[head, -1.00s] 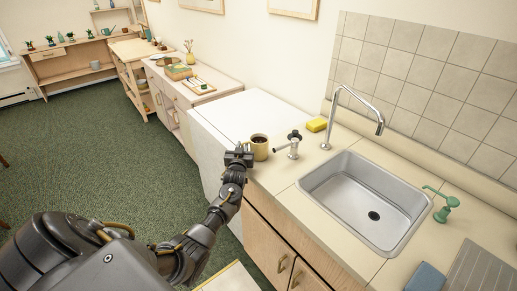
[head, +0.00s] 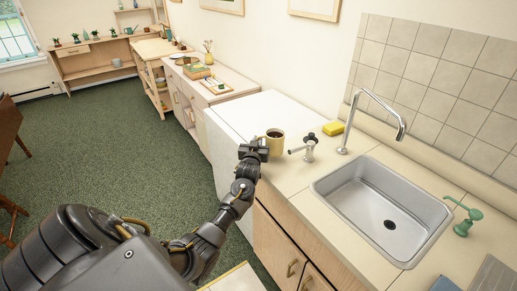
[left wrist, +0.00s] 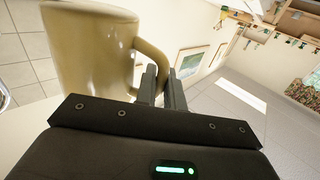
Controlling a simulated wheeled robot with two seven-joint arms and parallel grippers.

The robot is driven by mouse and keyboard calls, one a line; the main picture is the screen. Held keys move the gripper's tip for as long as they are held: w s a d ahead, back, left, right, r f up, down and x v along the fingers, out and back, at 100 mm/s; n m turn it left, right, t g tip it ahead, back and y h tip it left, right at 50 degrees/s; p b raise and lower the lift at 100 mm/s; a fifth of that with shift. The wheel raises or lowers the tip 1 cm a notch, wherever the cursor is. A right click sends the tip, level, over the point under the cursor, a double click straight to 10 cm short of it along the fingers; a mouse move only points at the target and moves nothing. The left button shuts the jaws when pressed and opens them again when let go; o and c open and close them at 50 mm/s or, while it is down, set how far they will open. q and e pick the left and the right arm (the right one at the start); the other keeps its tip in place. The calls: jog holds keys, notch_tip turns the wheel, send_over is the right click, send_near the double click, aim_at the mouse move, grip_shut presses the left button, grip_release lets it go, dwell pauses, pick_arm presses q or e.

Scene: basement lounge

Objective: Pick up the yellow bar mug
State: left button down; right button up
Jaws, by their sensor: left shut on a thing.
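The yellow bar mug (head: 276,143) is upright at the left end of the sink counter, with dark contents showing at its top. In the left wrist view the mug (left wrist: 88,58) fills the upper left, its handle (left wrist: 150,62) reaching between my gripper's fingers. My left gripper (head: 254,148) is at the mug's near left side; in the wrist view its fingers (left wrist: 160,88) are shut on the handle. I cannot tell whether the mug's base touches the counter. My right gripper is not in view.
A metal and black tap-like fitting (head: 308,147) stands just right of the mug. A yellow sponge (head: 333,128) lies behind it. The steel sink (head: 385,208), faucet (head: 372,110) and green soap pump (head: 466,218) are farther right. The white surface (head: 245,118) left of the mug is clear.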

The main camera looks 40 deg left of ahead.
pick_arm(q)
jog(key=s+d+r+b, duration=0.2)
jog(key=s+d+r, duration=0.3)
jog(key=s+r, duration=0.5)
jog(key=s, duration=0.3)
dwell(1.5)
